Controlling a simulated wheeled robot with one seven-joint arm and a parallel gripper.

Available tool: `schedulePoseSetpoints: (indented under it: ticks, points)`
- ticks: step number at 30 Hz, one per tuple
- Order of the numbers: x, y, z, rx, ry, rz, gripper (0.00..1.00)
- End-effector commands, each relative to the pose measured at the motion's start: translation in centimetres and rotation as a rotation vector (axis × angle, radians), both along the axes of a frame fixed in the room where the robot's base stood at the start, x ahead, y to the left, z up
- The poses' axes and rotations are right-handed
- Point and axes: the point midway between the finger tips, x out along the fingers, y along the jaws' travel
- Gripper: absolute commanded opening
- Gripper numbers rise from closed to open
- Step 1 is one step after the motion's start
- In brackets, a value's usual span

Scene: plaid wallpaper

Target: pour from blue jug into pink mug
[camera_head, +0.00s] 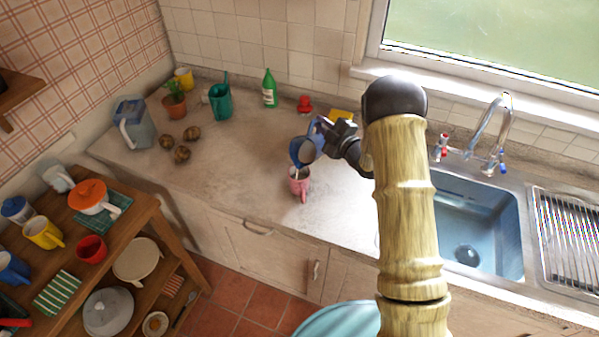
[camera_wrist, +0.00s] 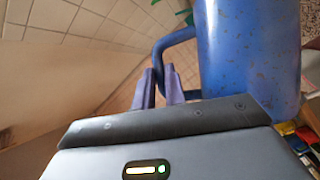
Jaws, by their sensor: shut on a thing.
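The blue jug (camera_head: 297,152) is held above the counter and tilted, its mouth down toward the pink mug. My gripper (camera_head: 326,132) is shut on the jug's handle. In the wrist view the speckled blue jug (camera_wrist: 248,50) fills the upper right, and my gripper's fingers (camera_wrist: 160,88) close around its handle (camera_wrist: 170,45). The pink mug (camera_head: 299,184) stands upright on the counter just below the jug. A pale streak shows between the jug's mouth and the mug. I cannot see the mug's inside clearly.
The counter (camera_head: 245,140) is clear left of the mug. Behind stand a red object (camera_head: 304,104), a green bottle (camera_head: 269,88) and a teal watering can (camera_head: 220,101). The sink (camera_head: 470,222) lies right. A wooden shelf unit (camera_head: 140,207) with dishes stands at left.

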Motion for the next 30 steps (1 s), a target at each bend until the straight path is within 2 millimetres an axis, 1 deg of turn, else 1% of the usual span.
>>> schedulePoseSetpoints:
  ticks: [4, 6, 8, 12, 13, 15, 16, 30]
  points:
    - [0.0, 0.1, 0.1, -0.003, -0.011, 0.001, 0.0]
    - [0.3, -0.1, 0.3, 0.01, 0.011, -0.001, 0.0]
    - [0.9, -0.5, 0.5, 0.039, 0.066, -0.001, 0.0]
    - [2.3, -1.3, 0.2, 0.129, 0.234, -0.002, 0.0]
    - [2.7, -1.4, -1.0, 0.146, 0.268, -0.001, 0.0]
    - [3.3, -1.7, -2.1, 0.181, 0.334, -0.001, 0.0]
    - [3.4, -1.7, -2.3, 0.189, 0.35, 0.001, 0.0]
    - [3.4, -1.7, -2.4, 0.192, 0.355, 0.002, 0.0]
